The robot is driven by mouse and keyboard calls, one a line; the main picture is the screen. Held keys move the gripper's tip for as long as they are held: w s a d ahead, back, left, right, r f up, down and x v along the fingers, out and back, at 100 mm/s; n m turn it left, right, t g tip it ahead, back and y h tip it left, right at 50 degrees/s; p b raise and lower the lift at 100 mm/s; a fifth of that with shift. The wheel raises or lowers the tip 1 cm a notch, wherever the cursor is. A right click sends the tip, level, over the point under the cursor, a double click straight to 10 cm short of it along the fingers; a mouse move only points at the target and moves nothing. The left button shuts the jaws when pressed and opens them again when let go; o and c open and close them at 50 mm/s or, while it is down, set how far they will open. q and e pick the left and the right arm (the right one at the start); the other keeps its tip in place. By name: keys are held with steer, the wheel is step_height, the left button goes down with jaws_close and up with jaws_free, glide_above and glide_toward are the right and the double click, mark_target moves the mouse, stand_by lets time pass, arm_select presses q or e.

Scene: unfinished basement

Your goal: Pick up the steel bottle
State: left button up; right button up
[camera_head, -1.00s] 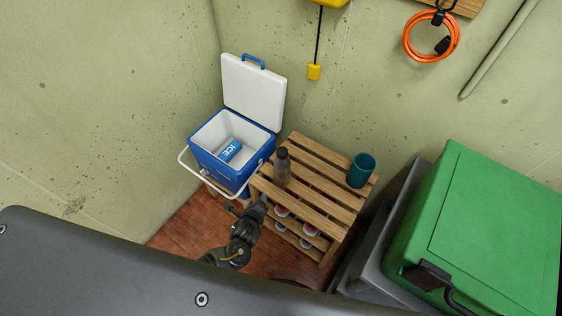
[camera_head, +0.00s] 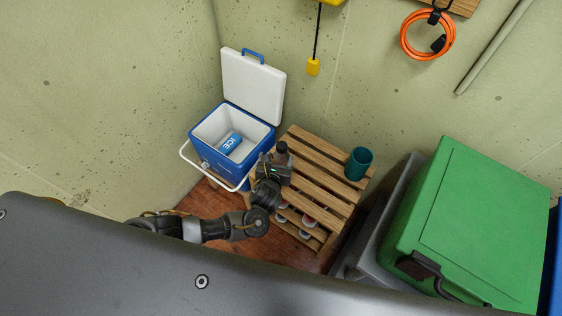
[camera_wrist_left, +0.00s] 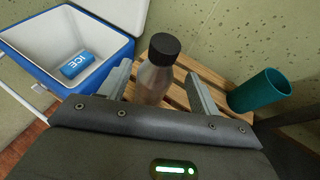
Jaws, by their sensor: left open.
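The steel bottle (camera_wrist_left: 153,76), grey-brown with a black cap, stands upright on the slatted wooden rack. In the head view only its upper part (camera_head: 281,150) shows above my gripper. My left gripper (camera_head: 278,158) is at the bottle. In the left wrist view its two fingers (camera_wrist_left: 158,88) are open, one on each side of the bottle with gaps visible; the bottle's base is hidden by the gripper body. My right gripper is not in view.
A teal cup (camera_head: 358,164) stands on the wooden rack (camera_head: 325,152), right of the bottle. An open blue cooler (camera_head: 222,170) with an ice pack (camera_head: 230,143) is close on the left. A green lidded box (camera_head: 475,225) is at the right.

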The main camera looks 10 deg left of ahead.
mark_target(281, 153)
arm_select(q)
steer(key=shift+b+x, duration=0.3)
steer(key=shift+x, duration=2.7)
steer(key=shift+r, duration=0.1)
steer(key=shift+c, duration=0.2)
jaws_close()
